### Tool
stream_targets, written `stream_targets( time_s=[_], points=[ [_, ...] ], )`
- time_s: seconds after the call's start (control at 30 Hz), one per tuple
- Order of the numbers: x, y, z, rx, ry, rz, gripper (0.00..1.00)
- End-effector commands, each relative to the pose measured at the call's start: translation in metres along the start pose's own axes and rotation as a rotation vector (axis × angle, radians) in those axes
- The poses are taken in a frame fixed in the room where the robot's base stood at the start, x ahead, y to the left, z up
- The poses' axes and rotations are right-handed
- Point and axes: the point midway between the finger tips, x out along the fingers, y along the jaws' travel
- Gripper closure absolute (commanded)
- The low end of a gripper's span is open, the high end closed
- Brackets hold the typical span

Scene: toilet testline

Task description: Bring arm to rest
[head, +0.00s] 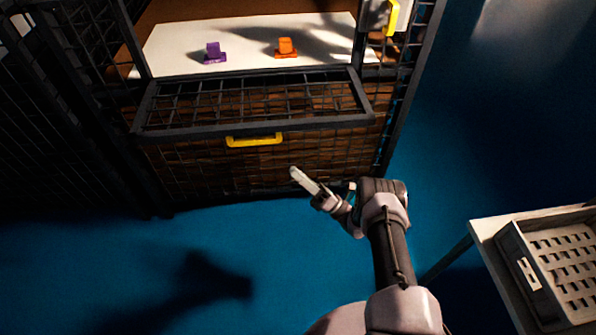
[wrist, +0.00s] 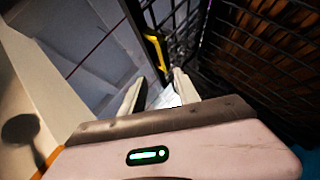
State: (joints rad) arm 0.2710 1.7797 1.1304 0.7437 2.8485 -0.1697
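My arm reaches up from the bottom of the head view, and my gripper (head: 300,178) hangs in front of the dark mesh cage, below its yellow handle (head: 254,140). In the head view the gripper is seen edge-on. In the wrist view my gripper (wrist: 158,84) has its two pale fingers apart, with nothing visibly held between them. A yellow handle (wrist: 157,50) shows beyond the fingers, beside dark mesh; it appears apart from them.
The mesh front panel (head: 255,100) hangs below an opening. Inside, a purple block (head: 213,53) and an orange block (head: 286,47) stand on a white surface (head: 180,45). A grey slotted crate (head: 515,262) sits on a table at right. Blue floor (head: 300,260) is open left of my arm.

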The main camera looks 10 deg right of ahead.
Motion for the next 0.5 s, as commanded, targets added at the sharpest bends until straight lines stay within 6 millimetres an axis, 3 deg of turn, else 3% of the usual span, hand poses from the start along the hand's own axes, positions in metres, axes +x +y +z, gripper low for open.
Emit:
stream_targets(
  time_s=[0.17, 0.27, 0.37, 0.4, 0.5],
  points=[
    [0.003, 0.001, 0.001, -0.003, 0.006, 0.004, 0.62],
    [0.032, 0.020, 0.010, -0.050, 0.098, 0.056, 0.62],
    [0.089, 0.073, 0.020, -0.169, 0.327, 0.176, 0.62],
    [0.110, 0.102, 0.021, -0.232, 0.440, 0.233, 0.62],
    [0.143, 0.177, 0.017, -0.411, 0.729, 0.372, 0.62]
  ],
)
